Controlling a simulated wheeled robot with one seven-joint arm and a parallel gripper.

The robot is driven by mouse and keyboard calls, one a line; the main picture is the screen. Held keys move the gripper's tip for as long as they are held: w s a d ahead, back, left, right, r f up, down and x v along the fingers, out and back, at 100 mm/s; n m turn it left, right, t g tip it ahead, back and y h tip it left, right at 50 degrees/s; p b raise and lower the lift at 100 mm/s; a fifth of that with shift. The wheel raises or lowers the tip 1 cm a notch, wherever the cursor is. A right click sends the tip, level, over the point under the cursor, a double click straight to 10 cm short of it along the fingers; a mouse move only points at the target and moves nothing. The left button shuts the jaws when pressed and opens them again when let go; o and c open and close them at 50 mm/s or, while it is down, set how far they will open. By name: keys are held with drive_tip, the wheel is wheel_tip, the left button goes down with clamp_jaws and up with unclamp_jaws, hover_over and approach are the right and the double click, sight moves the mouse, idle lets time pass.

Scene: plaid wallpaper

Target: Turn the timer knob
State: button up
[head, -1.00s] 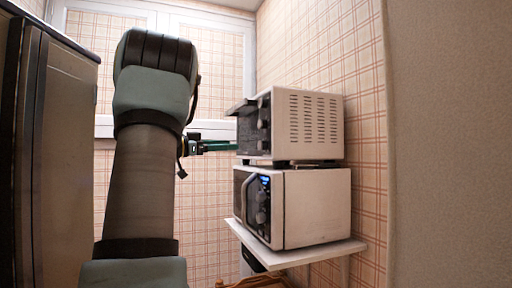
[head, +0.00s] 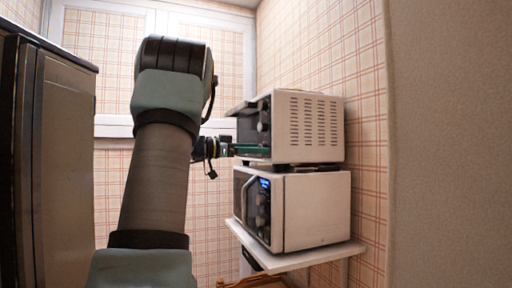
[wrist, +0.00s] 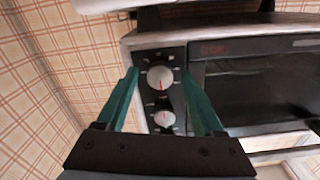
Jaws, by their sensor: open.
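The toaster oven (head: 315,125) sits on top of the microwave, with knobs (head: 263,115) on its dark front panel. A second knob (wrist: 165,118) shows closer to my gripper's body. My gripper (wrist: 160,73) is open, its green fingers on either side of the first knob; I cannot tell whether they touch it. In the head view my gripper (head: 262,151) reaches the lower part of the oven front. Which knob is the timer cannot be read.
The microwave (head: 316,208) with a lit blue display stands on a white wall shelf (head: 300,256). The oven's door (head: 240,108) sticks out to the left at the front. A dark cabinet (head: 65,165) stands on the left. A plain wall (head: 450,150) fills the right.

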drive_tip(key=shift+d, duration=0.1)
drive_tip(key=shift+c, duration=0.3)
clamp_jaws()
